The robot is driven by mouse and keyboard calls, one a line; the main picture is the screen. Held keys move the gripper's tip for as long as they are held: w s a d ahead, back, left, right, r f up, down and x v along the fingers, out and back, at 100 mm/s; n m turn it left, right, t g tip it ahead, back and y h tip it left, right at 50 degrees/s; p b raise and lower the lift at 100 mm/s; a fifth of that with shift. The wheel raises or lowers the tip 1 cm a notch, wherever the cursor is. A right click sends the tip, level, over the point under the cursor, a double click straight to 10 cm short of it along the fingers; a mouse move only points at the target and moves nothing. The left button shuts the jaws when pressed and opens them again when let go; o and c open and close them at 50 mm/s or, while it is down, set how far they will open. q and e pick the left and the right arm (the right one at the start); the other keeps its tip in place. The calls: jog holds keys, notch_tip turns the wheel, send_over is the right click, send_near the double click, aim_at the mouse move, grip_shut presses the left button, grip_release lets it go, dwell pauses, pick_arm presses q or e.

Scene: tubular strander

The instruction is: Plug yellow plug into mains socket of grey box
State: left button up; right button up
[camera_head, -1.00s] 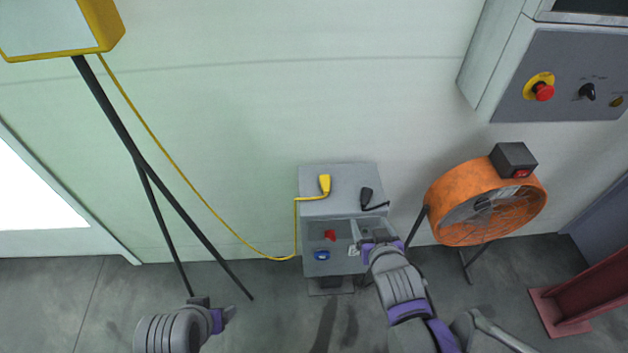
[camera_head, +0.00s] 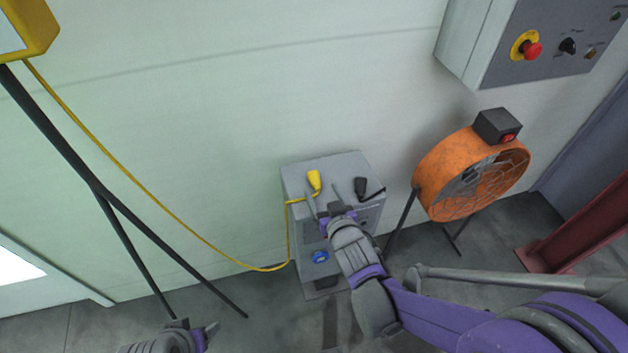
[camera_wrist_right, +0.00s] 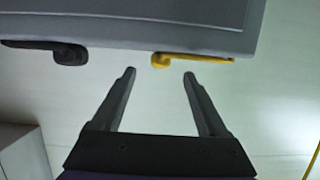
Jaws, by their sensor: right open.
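The yellow plug (camera_head: 314,182) lies on top of the grey box (camera_head: 350,163), with its yellow cable running over the left edge. My right gripper (camera_head: 324,192) is open and empty at the box's front top edge, close to the yellow plug. In the right wrist view, the yellow plug (camera_wrist_right: 185,58) lies just beyond the open fingers (camera_wrist_right: 159,73), nearer the right one. A blue socket (camera_head: 320,256) shows on the box's front; my right gripper and arm hide much of that face. My left gripper (camera_head: 194,329) is at the bottom edge, partly cut off.
A black plug (camera_head: 362,187) lies right of the yellow one on the box. An orange fan (camera_head: 437,171) stands to the right, below a grey control panel (camera_head: 548,50). A yellow lamp (camera_head: 38,30) on dark stand legs is at left, its cable hanging along the wall.

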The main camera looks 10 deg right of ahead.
aim_at(317, 183)
jog(key=b+x, duration=0.1)
jog(key=x, duration=0.4)
jog(key=shift+w+a+f, duration=0.1)
jog(key=shift+w, duration=0.25)
grip_shut()
